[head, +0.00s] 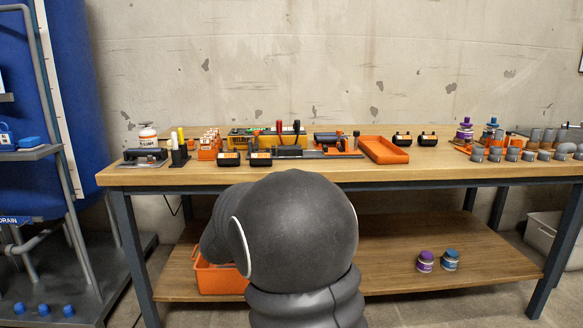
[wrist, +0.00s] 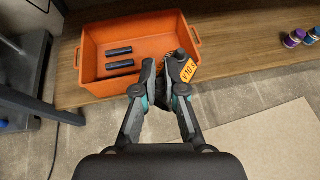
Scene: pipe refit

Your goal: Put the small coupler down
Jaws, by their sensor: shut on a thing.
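In the wrist view, my gripper (wrist: 164,74) is shut on the small coupler (wrist: 178,58), a dark piece mostly hidden by the fingers. A yellow-orange tag with dark lettering (wrist: 189,70) shows beside the right finger. The gripper is over the front right part of an open orange bin (wrist: 86,71). I cannot tell the coupler's height above the bin or whether it touches it. In the head view, my arm hides the gripper and the coupler.
The bin stands on the low wooden shelf (head: 420,278), with two dark tubes (wrist: 119,58) lying inside at its left. Purple and blue jars (head: 426,261) stand at the shelf's right. The bench top (head: 330,171) above carries tools and an orange tray (head: 384,150). A table leg (wrist: 32,75) is left of the bin.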

